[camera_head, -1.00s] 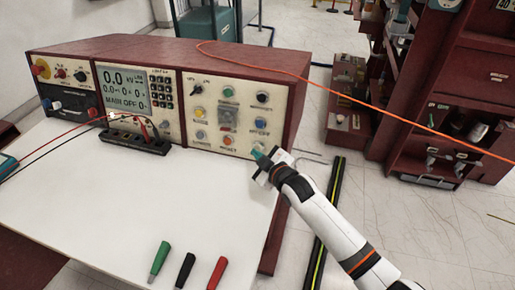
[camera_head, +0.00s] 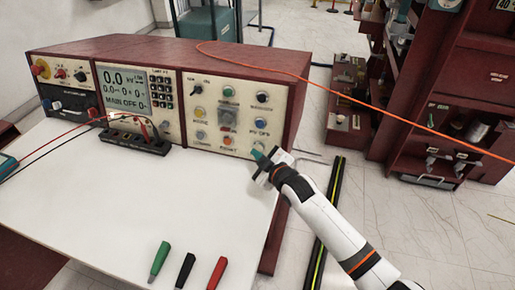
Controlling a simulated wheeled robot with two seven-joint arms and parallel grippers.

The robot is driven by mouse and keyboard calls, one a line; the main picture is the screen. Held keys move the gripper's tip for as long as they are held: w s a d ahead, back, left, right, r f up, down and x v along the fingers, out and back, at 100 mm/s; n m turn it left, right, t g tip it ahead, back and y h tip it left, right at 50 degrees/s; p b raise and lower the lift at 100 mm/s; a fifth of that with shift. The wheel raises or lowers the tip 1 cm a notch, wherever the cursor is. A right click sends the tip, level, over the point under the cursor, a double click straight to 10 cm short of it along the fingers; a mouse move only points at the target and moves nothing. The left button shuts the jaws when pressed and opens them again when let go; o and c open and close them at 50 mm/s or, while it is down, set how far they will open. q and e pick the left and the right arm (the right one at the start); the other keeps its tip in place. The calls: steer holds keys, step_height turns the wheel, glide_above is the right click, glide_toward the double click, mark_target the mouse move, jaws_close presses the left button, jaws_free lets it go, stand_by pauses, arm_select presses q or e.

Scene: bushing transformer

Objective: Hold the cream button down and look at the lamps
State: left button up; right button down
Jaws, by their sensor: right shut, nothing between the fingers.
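The control panel (camera_head: 212,120) has several round coloured buttons or lamps on its right section. A pale, cream-looking button (camera_head: 259,146) sits at the lower right of this section. My right gripper (camera_head: 257,155) is shut and empty, with its teal fingertips at or just in front of the pale button and partly covering it. I cannot tell whether they touch it or whether it is pressed. Above and left are a green one (camera_head: 228,91), a yellow one (camera_head: 200,112), a blue one (camera_head: 261,123) and an orange-red one (camera_head: 227,140). I cannot tell whether any is lit. My left gripper is out of view.
A display (camera_head: 123,90) reads 0.0 and MAIN OFF. A black terminal strip (camera_head: 134,142) with red and black leads lies before the console. Green (camera_head: 159,259), black (camera_head: 185,270) and red (camera_head: 217,273) probes lie on the white tabletop (camera_head: 90,215). An orange cable (camera_head: 330,88) runs right.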

steer(key=shift+w, duration=0.1)
stand_by(0.4)
steer(key=shift+w+d, duration=0.1)
steer(key=shift+w, duration=0.25)
steer(key=shift+w+d+f+b, duration=0.15)
steer(key=shift+w+b, duration=0.25)
stand_by(0.7)
stand_by(0.9)
steer(key=shift+s+a+p, duration=0.25)
steer(key=shift+s+p, duration=0.6)
steer(key=shift+p, duration=0.05)
